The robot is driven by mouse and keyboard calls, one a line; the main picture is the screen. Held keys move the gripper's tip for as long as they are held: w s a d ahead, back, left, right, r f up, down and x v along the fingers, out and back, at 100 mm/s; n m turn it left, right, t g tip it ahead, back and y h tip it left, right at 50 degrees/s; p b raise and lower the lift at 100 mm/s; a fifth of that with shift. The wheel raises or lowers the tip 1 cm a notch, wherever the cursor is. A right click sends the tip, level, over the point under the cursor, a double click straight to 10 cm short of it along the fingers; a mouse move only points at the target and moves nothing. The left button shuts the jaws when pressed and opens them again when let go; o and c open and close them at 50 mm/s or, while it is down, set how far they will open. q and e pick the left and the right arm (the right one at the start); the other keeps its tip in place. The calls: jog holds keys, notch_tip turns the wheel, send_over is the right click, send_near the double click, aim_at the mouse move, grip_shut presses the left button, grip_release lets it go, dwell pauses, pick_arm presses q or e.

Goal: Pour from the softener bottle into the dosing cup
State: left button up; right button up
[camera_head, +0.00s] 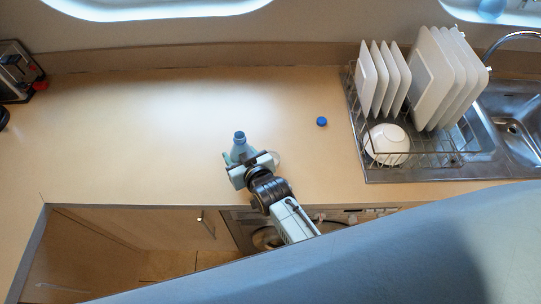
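The softener bottle (239,148) stands upright on the counter, light blue with a darker blue top. My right gripper (243,160), whose arm comes up from the lower right, is at the near side of the bottle and covers its lower part. I cannot tell whether its fingers are closed on the bottle. A small pale, see-through round thing (276,158), perhaps the dosing cup, shows just right of the gripper, partly hidden by it. A blue cap-like disc (321,121) lies on the counter further right. My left gripper is not in view.
A wire dish rack (437,158) with white plates (433,80) and a bowl (388,143) stands at the right by the steel sink (515,125). A dark appliance (17,72) is at far left. The counter (130,130) left of the bottle is clear.

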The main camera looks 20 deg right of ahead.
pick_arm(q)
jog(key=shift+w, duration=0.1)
pick_arm(e)
jog(key=shift+r, duration=0.15)
